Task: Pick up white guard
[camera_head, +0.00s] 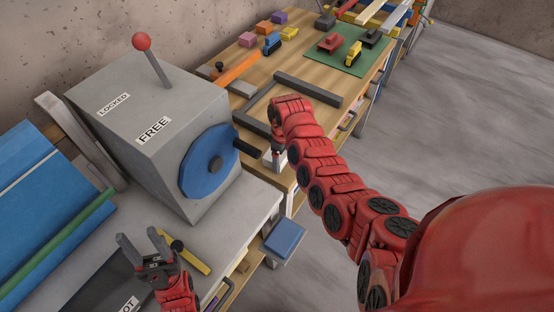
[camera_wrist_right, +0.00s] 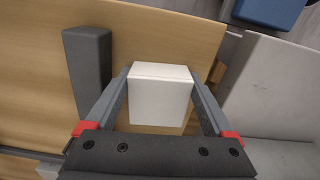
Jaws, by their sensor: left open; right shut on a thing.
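A white block, which I take to be the white guard (camera_wrist_right: 160,98), sits between the two fingers of my right gripper (camera_wrist_right: 160,80) in the right wrist view, above or on the wooden table top. The right gripper is shut on it. In the head view the right gripper (camera_head: 276,160) is at the table's near edge, beside the grey box with the blue wheel, and the white guard is mostly hidden by it. My left gripper (camera_head: 145,248) is open and empty over the grey slab at the lower left.
The grey box (camera_head: 150,130) with a red-knobbed lever and blue wheel (camera_head: 208,162) stands left of the right gripper. A dark grey bar (camera_head: 308,89) lies on the wooden table (camera_head: 262,78). A green mat (camera_head: 345,62) with toy vehicles lies farther back. Floor at right is clear.

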